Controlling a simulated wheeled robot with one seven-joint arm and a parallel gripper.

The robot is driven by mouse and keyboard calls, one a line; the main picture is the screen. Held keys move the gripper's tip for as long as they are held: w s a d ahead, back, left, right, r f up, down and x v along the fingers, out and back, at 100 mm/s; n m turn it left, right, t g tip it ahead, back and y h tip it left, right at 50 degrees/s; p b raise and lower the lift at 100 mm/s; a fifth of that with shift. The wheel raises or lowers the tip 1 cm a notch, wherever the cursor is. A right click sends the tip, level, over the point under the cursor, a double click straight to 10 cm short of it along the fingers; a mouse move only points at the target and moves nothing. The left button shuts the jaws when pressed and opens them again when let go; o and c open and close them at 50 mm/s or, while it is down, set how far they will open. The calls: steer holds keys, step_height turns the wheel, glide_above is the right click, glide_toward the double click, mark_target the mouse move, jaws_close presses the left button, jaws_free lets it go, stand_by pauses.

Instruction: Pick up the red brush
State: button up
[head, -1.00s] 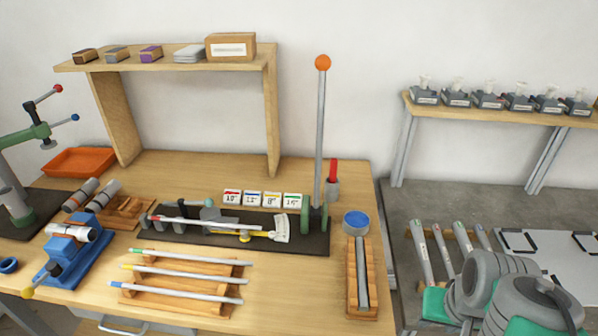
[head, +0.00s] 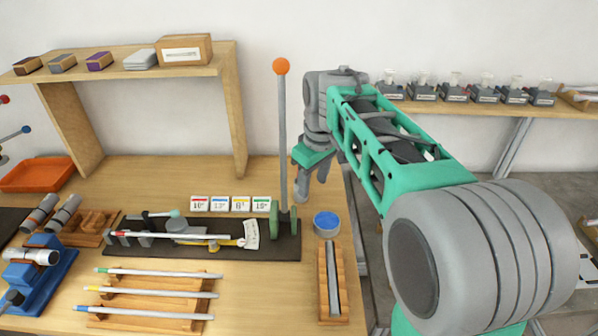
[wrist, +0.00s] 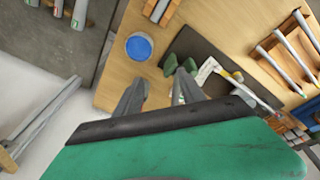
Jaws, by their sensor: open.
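The red brush does not show in either current view. In the earlier head view it stands upright in a small grey holder at the table's back right corner, and my gripper now covers that area. My gripper (head: 311,188) is at that corner, pointing down, just right of the tall grey lever (head: 282,135) with an orange ball. In the wrist view my gripper (wrist: 160,84) has its two fingers spread, with bare tabletop between the tips and nothing visibly held.
A blue-topped round tin (head: 326,222) and a wooden tray (head: 331,290) are in front of my gripper. The dark fixture plate (head: 200,250) with the lever lies to the left. Small numbered blocks (head: 231,204) stand behind it. A wooden shelf (head: 120,68) rises at the back left.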

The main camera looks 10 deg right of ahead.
steer(key=w+f+n+p, duration=0.1)
steer(key=w+n, duration=0.2)
steer(key=w, duration=0.2)
steer(key=w+f+n+g+p, duration=0.1)
steer(key=w+n+p, duration=0.1)
steer(key=w, duration=0.4)
steer(key=w+d+f+n+p, duration=0.1)
steer(key=w+n, duration=0.2)
steer(key=w, duration=0.3)
steer(key=shift+w+n+g, duration=0.25)
steer(key=shift+n+g, duration=0.05)
steer(key=shift+g, duration=0.1)
steer(key=shift+w+a+f, duration=0.1)
steer(key=shift+w+f, duration=0.05)
steer(key=shift+f, duration=0.15)
step_height(320, 180, down, 8)
steer(key=b, duration=0.7)
steer(key=shift+w+a+f, duration=0.1)
steer(key=shift+r, duration=0.25)
steer(key=shift+c, duration=0.4)
jaws_close()
